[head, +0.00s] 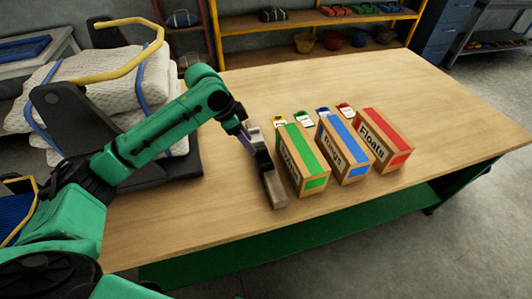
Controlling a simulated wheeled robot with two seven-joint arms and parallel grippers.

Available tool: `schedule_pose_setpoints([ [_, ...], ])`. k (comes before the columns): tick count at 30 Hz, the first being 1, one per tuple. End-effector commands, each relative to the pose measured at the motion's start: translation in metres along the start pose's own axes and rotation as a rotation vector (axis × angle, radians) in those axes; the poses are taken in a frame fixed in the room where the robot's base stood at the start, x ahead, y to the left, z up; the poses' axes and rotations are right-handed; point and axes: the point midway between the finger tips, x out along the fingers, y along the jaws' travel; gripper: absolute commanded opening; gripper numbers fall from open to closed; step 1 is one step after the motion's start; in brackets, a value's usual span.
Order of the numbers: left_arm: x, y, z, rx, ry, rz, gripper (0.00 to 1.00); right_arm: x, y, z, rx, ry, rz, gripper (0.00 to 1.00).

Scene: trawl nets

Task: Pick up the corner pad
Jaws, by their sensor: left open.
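My left gripper (259,155) reaches in from the left over the wooden table and is open. Its dark fingers are at a narrow brown and grey block (275,190) that lies lengthwise on the table, left of the green-striped box. Whether the fingers touch the block cannot be told, and they hide part of it. No thing can be surely made out as the corner pad. My right gripper is not in view.
Boxes with green (303,160), blue (343,150) and red (383,140) stripes stand in a row, with small coloured cards behind them. A folded white net (110,85) on a dark cart stands at left. The table's (450,120) right side is clear.

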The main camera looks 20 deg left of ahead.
Motion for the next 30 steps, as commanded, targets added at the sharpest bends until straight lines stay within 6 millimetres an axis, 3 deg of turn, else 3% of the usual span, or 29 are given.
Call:
schedule_pose_setpoints([
  [3,0.030,0.001,-0.002,-0.002,0.000,0.004,0.51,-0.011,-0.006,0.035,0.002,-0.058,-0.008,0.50],
  [7,0.055,0.001,-0.002,-0.001,0.001,0.002,0.51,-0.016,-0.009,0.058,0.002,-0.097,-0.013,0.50],
  [10,0.066,0.002,-0.003,0.000,0.002,0.001,0.51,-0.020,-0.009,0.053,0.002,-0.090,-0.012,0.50],
  [16,0.104,0.006,-0.005,-0.002,0.001,0.001,0.51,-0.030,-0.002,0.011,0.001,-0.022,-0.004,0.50],
  [20,0.114,0.006,-0.004,0.001,0.001,-0.001,0.51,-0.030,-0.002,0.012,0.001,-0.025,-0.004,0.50],
  [24,0.114,0.005,-0.004,0.001,0.002,-0.002,0.51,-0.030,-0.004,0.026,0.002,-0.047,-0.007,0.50],
  [28,0.113,0.005,-0.004,0.001,0.002,-0.002,0.02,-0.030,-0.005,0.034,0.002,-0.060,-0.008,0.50],
  [30,0.113,0.005,-0.004,0.000,0.002,-0.002,0.00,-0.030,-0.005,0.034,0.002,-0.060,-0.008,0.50],
])
